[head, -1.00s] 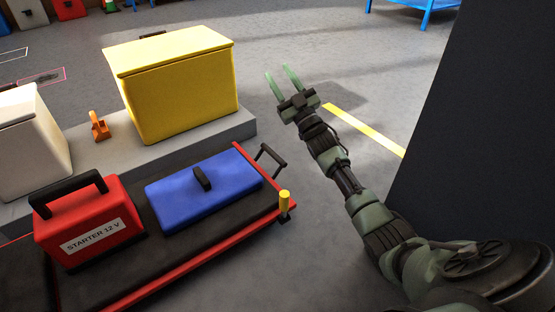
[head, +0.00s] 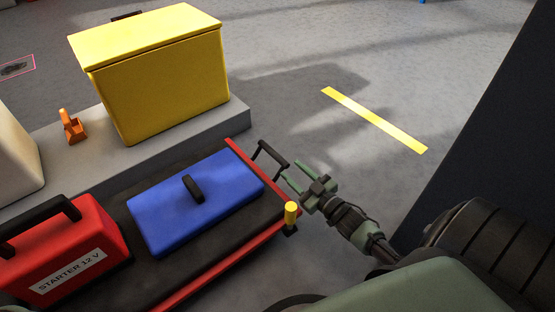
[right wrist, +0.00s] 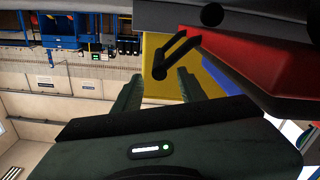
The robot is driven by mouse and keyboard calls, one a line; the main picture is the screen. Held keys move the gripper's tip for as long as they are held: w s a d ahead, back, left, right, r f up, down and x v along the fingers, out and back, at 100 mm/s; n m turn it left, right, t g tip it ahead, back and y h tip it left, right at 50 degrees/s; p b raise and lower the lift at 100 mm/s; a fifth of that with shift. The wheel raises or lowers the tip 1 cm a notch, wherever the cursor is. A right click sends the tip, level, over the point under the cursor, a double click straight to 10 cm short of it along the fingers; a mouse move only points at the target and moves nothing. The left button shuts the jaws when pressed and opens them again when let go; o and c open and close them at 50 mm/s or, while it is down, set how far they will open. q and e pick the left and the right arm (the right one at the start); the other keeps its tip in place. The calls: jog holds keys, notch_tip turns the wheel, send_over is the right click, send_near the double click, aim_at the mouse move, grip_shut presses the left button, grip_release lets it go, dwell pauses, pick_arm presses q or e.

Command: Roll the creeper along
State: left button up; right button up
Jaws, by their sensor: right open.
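The creeper (head: 222,267), a low black padded board with a red frame, lies on the floor at the lower left in the head view. Its black bar handle (head: 275,152) sticks out from the far right end. My right gripper (head: 292,172) is open and empty, just right of the handle and close to it. In the right wrist view the handle (right wrist: 178,56) shows beyond and between the open fingers (right wrist: 158,82); I cannot tell whether they touch. My left gripper is not in view.
A blue case (head: 165,218) and a red starter box (head: 70,258) sit on the creeper. A grey ledge behind it (head: 190,142) bears a yellow box (head: 160,85) and an orange item (head: 72,127). A yellow floor strip (head: 375,120) lies on clear floor; a dark panel (head: 480,125) stands right.

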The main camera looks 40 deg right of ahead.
aim_at(278, 156)
jog(key=w+b, duration=0.1)
jog(key=w, duration=0.1)
jog(key=w+b, duration=0.1)
jog(key=w, duration=0.1)
jog(key=w+b, duration=0.1)
jog(key=w, duration=0.1)
jog(key=shift+w+a+f, duration=0.15)
jog(key=shift+w+a, duration=0.05)
jog(key=shift+a, duration=0.05)
jog(key=shift+w+b, duration=0.4)
jog(key=shift+w, duration=0.3)
grip_shut()
dwell(0.5)
